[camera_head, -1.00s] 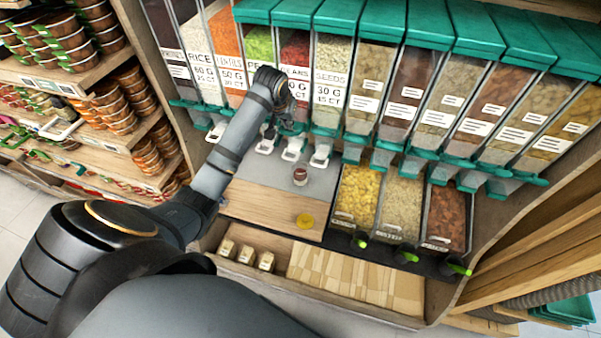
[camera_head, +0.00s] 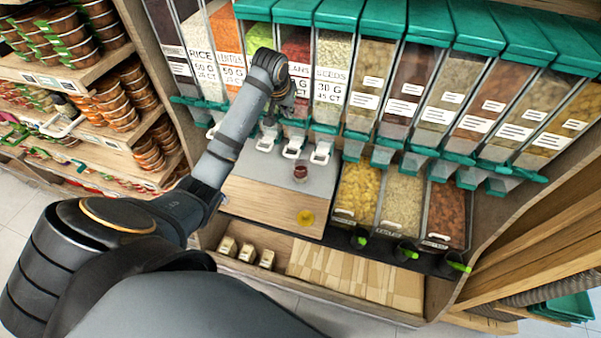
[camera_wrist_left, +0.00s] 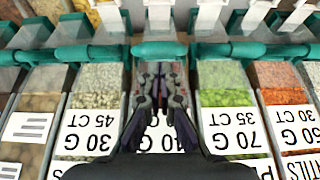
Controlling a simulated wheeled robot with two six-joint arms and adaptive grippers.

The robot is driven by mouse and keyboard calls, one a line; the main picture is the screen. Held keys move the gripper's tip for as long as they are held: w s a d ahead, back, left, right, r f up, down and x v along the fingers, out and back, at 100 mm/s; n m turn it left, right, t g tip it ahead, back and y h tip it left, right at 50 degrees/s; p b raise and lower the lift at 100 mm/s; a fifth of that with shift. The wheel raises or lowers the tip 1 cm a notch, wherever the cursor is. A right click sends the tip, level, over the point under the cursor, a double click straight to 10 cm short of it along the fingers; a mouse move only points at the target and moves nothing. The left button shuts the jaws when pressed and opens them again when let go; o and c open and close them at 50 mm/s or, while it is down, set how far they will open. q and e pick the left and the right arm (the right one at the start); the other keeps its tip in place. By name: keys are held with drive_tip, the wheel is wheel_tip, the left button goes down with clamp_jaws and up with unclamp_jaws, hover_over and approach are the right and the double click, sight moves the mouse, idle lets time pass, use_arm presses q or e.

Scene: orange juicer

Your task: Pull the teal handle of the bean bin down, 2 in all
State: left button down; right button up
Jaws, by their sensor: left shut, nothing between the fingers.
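The bean bin (camera_head: 296,46) is the clear bin with red beans, between the green pea bin and the seed bin. Its teal handle (camera_head: 294,123) runs across the bottom front, and it also shows in the left wrist view (camera_wrist_left: 160,48). My left gripper (camera_head: 269,127) is shut and empty in front of the bins. In the left wrist view its fingertips (camera_wrist_left: 160,70) lie over the bean bin's front, close to the handle; I cannot tell whether they touch. My right gripper is not in view.
A small jar with dark red contents (camera_head: 300,172) stands on the grey mat (camera_head: 322,178) below the bean chute (camera_head: 293,151). A yellow disc (camera_head: 305,217) lies on the wooden counter (camera_head: 262,204). Neighbouring teal handles sit close on both sides. Open bins (camera_head: 357,194) stand to the right.

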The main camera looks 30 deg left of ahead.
use_arm(q)
drive_tip(key=shift+f, duration=0.75)
drive_tip(key=shift+s+f, duration=0.1)
drive_tip(key=shift+f, duration=0.05)
drive_tip(key=f, duration=0.1)
drive_tip(key=f+b, duration=0.1)
drive_tip(key=f, duration=0.3)
drive_tip(key=shift+s+d+f+b, duration=0.15)
drive_tip(key=shift+s+f+b, duration=0.05)
drive_tip(key=shift+s+b, duration=0.15)
drive_tip(key=shift+f, duration=0.1)
